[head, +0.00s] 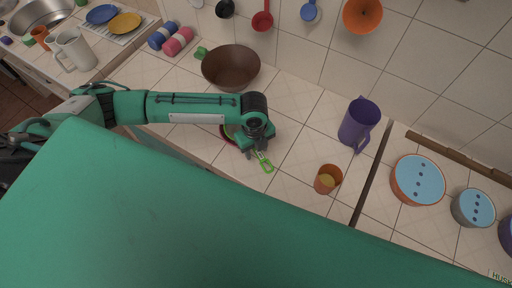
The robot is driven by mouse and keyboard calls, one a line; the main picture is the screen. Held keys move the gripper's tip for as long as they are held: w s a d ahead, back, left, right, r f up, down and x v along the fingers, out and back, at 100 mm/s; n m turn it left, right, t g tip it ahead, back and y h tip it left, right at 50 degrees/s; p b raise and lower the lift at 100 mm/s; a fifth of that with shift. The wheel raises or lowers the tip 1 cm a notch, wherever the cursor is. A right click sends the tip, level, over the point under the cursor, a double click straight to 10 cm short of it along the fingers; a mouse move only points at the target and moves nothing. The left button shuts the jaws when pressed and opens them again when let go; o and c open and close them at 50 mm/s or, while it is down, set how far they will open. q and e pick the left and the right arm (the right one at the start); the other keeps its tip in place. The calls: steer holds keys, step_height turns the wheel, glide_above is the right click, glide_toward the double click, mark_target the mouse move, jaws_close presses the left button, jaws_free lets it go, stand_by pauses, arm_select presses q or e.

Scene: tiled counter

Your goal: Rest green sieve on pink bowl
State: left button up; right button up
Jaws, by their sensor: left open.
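The green sieve shows mainly by its bright green handle (265,163), which sticks out below my left gripper on the tiled counter. A thin bit of green also shows left of the gripper. A dark pink-red curved rim, likely the pink bowl (222,134), peeks out left of the gripper; the rest is hidden by my arm. I cannot tell whether the sieve lies on the bowl or beside it. My left gripper (258,152) is open, pointing down over the handle end of the sieve. My right gripper is not in view.
A brown pan (231,68) stands behind my left arm. A purple pitcher (359,124) and an orange cup (327,179) stand to the right. Orange (397,180) and grey (459,208) pots with blue lids are farther right. Counter between gripper and pitcher is clear.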

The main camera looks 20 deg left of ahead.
arm_select(q)
step_height(320, 180, up, 14)
steer(key=b, duration=0.3)
steer(key=shift+w+a+f+b, duration=0.15)
steer(key=shift+w+a+b, duration=0.15)
steer(key=shift+a, duration=0.05)
